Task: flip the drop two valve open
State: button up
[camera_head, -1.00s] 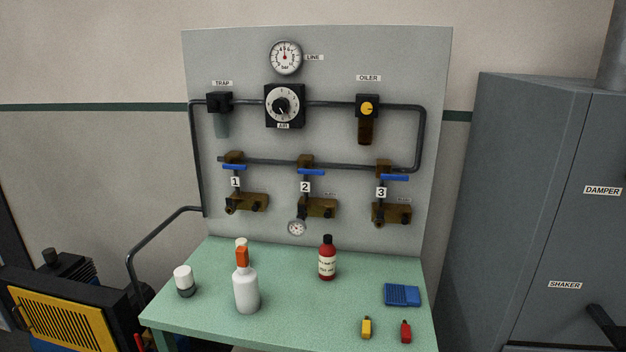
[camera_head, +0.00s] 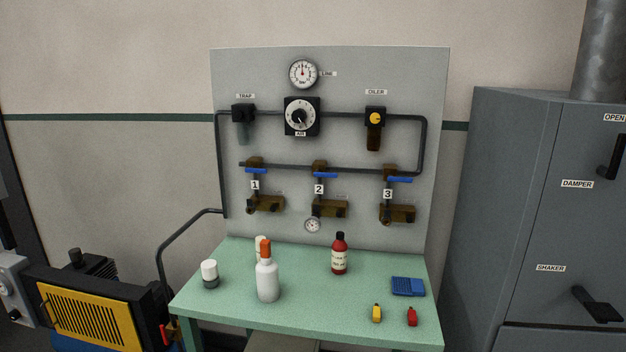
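The drop two valve (camera_head: 319,166) is a brass body on the horizontal pipe, above the label "2". Its blue lever (camera_head: 325,176) lies crosswise, roughly horizontal, across the drop pipe. Below it is a brass outlet block (camera_head: 330,209) with a small round gauge (camera_head: 313,225) hanging at its left. The drop one lever (camera_head: 256,170) and drop three lever (camera_head: 400,180) are also blue and lie about horizontal. My gripper is not in view.
A green table (camera_head: 230,310) stands before the grey panel (camera_head: 400,75). It holds a white bottle (camera_head: 267,282), a red bottle (camera_head: 339,257), a blue block (camera_head: 408,287) and small items. A grey cabinet (camera_head: 530,220) stands right, a yellow-fronted machine (camera_head: 92,315) left.

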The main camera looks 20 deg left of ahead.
aim_at(318, 173)
jog(key=u, duration=0.85)
jog(key=i, duration=0.95)
jog(key=z, duration=0.05)
jog(key=k, duration=0.5)
jog(key=u, duration=1.55)
